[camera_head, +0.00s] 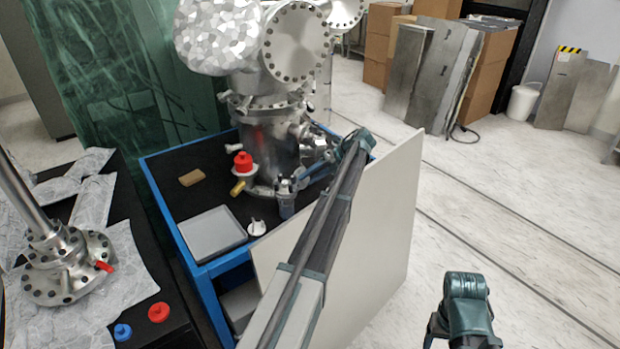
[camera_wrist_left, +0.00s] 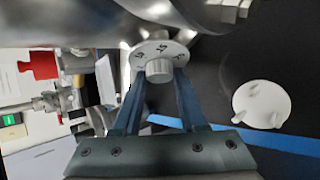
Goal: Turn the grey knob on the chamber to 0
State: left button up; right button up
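The metal chamber (camera_head: 272,140) stands on a blue-framed cart with a black top. In the left wrist view, the grey knob (camera_wrist_left: 158,70) sticks out from a pale round dial (camera_wrist_left: 160,50) with dark marks; I cannot read the setting. My left gripper (camera_head: 286,186) is at the lower front of the chamber. In the left wrist view its two blue fingers (camera_wrist_left: 160,80) lie on either side of the knob and appear to press against it. In the head view the knob is too small and covered to make out.
A red-capped valve (camera_head: 243,162) stands left of my gripper. A grey tray (camera_head: 212,234) and a white disc-shaped part (camera_head: 257,228) lie on the cart top. A pale panel (camera_head: 378,230) leans on the cart's right side. The floor to the right is mostly clear.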

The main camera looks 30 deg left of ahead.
pick_arm(q)
grip_shut()
jog(key=p, duration=0.1)
jog(key=r+n+t+p, duration=0.1)
jog(key=shift+s+n+h+p, duration=0.3)
jog(key=shift+h+p, duration=0.05)
jog(key=shift+h, duration=0.05)
jog(key=shift+f+n+t+h+p, duration=0.2)
jog(key=shift+n+t+h+p, duration=0.1)
jog(key=shift+n+t+p, duration=0.5)
jog(key=shift+w+f+n+t, duration=0.1)
jog(key=shift+f+n+t, duration=0.05)
jog(key=shift+n+t, duration=0.2)
jog(key=o, duration=0.8)
grip_release()
jog(key=shift+c, duration=0.2)
